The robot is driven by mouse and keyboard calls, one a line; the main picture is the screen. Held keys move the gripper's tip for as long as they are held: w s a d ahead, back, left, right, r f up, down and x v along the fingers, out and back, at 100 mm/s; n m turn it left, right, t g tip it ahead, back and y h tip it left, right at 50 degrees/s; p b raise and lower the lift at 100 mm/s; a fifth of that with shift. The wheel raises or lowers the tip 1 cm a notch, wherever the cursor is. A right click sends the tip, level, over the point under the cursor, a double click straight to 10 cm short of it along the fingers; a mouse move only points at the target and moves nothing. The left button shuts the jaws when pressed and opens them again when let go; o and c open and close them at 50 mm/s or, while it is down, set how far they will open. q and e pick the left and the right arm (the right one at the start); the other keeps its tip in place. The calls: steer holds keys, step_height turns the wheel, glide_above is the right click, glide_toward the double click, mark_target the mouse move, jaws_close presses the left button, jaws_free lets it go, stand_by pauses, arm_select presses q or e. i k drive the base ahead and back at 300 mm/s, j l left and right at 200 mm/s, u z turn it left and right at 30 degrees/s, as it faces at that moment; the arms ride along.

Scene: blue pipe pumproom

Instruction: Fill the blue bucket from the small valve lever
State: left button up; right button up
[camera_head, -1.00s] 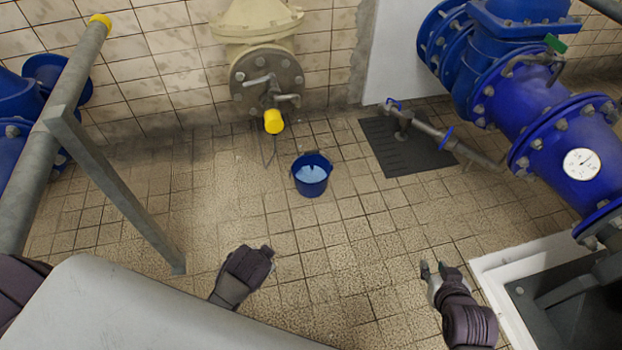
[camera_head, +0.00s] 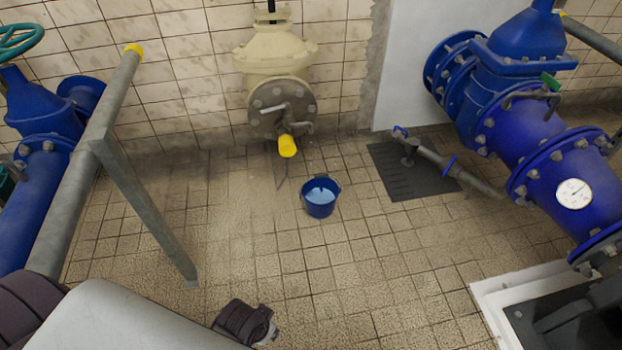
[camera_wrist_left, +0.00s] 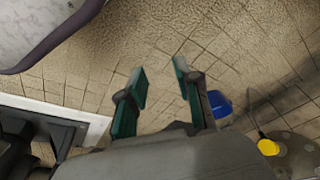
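The blue bucket (camera_head: 313,210) stands upright on the tiled floor, with a pale blue surface inside that looks like water. Behind it, a cream valve body (camera_head: 275,62) has a grey flange with a small valve lever (camera_head: 268,106) and a yellow spout (camera_head: 287,147). The spout is above and behind the bucket, not over it. My left gripper (camera_head: 266,336) is at the bottom of the head view, partly cut off. In the left wrist view my left gripper (camera_wrist_left: 162,76) is open and empty, apart from the bucket (camera_wrist_left: 221,104). My right gripper is out of view.
A grey pipe with a slanted brace (camera_head: 145,210) stands at left. Large blue pipes (camera_head: 525,150) with a gauge fill the right. A dark floor plate (camera_head: 410,175) with a thin pipe lies right of the bucket. A white-edged pit (camera_head: 500,293) is at lower right. Open floor surrounds the bucket.

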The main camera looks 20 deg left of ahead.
mark_target(286, 104)
steer(key=i+j, duration=0.2)
steer(key=i, duration=0.15)
steer(key=i+j+u, duration=0.1)
steer(key=i, duration=0.3)
steer(key=i+j, duration=0.2)
steer(key=i, duration=0.15)
steer(key=j+u, duration=0.05)
